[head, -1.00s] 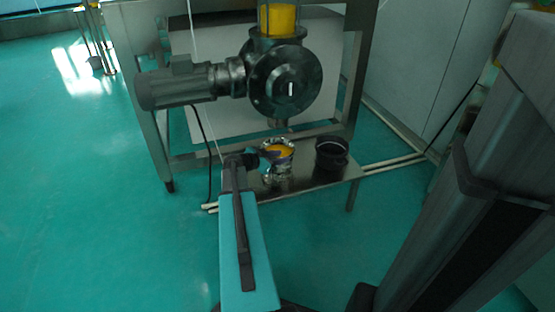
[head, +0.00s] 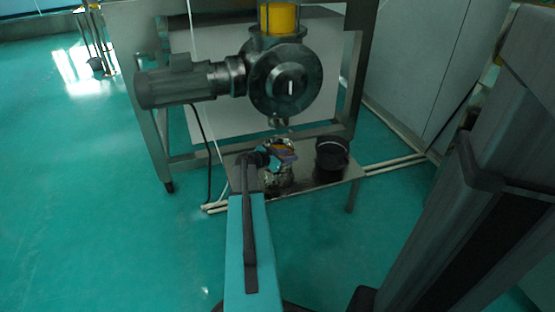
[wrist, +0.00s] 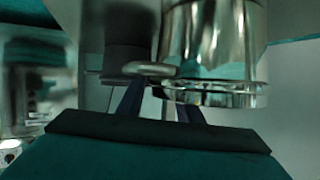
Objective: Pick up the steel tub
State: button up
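The steel tub (head: 276,177) is shiny and round and stands on the low metal shelf below the valve. In the head view, my gripper (head: 284,156) covers most of its top. In the wrist view, the steel tub (wrist: 215,45) is close, at upper middle right, with a rounded grey piece at its left edge. My gripper (wrist: 158,100) shows two dark fingers set apart, right at the tub's edge. The fingertips are partly hidden behind the tub's edge, so contact cannot be told.
A dark round tub (head: 331,160) stands on the shelf (head: 312,184) just right of the steel tub. The valve body (head: 285,85) with its motor (head: 175,84) hangs above. Frame legs (head: 150,120) flank the shelf. The green floor (head: 110,230) at left is clear.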

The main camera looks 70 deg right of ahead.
grip_shut()
jog(key=shift+r, duration=0.1)
dwell(0.4)
jog(key=shift+r+p, duration=0.85)
jog(key=shift+r, duration=0.75)
jog(key=shift+s+a+r, duration=0.15)
jog(key=shift+a+r, duration=0.05)
jog(key=shift+a, duration=0.05)
jog(key=s+a+p, duration=0.1)
jog(key=s+a, duration=0.3)
jog(key=a, duration=0.2)
jog(key=s+a+r+p, duration=0.1)
jog(key=s+a, duration=0.3)
jog(key=a, duration=0.3)
jog(key=shift+r, duration=0.15)
jog(key=shift+a, duration=0.1)
